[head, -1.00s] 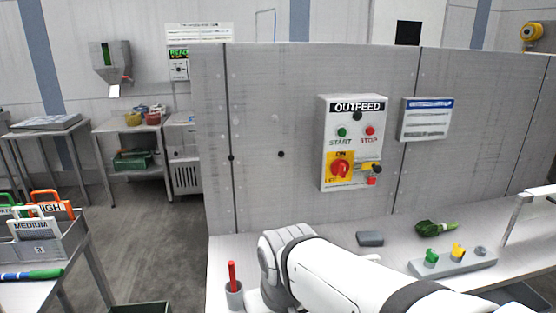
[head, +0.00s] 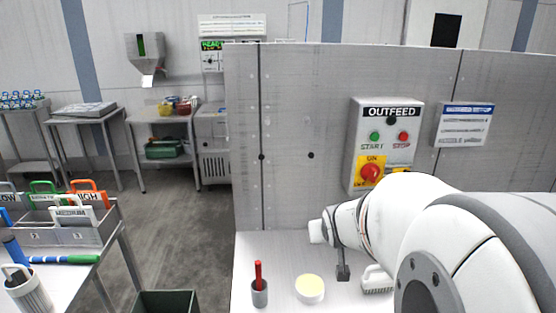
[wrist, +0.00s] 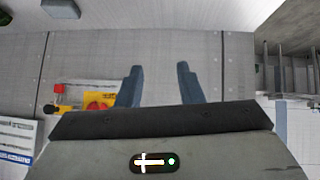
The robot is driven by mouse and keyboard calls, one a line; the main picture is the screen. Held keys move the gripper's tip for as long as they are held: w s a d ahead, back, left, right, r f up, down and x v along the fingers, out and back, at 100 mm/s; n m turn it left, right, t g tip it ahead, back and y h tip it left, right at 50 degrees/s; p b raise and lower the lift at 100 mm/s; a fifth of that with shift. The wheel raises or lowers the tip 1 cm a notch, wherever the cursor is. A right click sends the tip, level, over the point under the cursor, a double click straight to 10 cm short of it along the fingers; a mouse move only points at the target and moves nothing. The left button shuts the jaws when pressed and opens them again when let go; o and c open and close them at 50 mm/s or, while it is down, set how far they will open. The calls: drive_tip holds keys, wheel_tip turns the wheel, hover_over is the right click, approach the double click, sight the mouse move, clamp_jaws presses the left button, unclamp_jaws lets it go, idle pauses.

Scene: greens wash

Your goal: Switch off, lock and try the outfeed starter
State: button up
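The OUTFEED starter box (head: 386,130) is on the grey partition, with a green START button (head: 374,136) and a red STOP button (head: 403,137). Its red rotary switch (head: 370,173) sits on a yellow plate below; I cannot tell exactly where its handle points. My arm hides the box's lower right. In the wrist view the picture is upside down: the red switch (wrist: 97,104) is left of my gripper, partly behind a finger, beside yellow and red parts (wrist: 62,102). My gripper (wrist: 158,70) is open and empty, facing the partition, apart from the box.
A white notice (head: 464,125) hangs right of the box. On the bench stand a cup with a red pen (head: 259,291) and a pale-topped round tub (head: 310,288). My arm hides the bench's right side.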

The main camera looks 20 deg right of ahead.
drive_tip(key=w+d+r+t+h+p, duration=0.1)
drive_tip(key=w+d+r+t, duration=0.15)
drive_tip(key=d, duration=0.35)
drive_tip(key=w+d+r+t+p, duration=0.1)
drive_tip(key=w+d+t, duration=0.15)
drive_tip(key=d, duration=0.25)
drive_tip(key=t+p, duration=0.2)
drive_tip(key=t, duration=0.2)
approach(375, 172)
drive_tip(key=w, duration=0.2)
drive_tip(key=shift+y, duration=0.3)
drive_tip(key=p+x, duration=0.1)
drive_tip(key=x, duration=0.4)
drive_tip(key=p+x, duration=0.1)
drive_tip(key=x, duration=0.1)
drive_tip(key=shift+w+d+r+p, duration=0.1)
drive_tip(key=shift+w+d+p, duration=0.05)
drive_tip(key=shift+d+p, duration=0.3)
drive_tip(key=shift+c, duration=0.4)
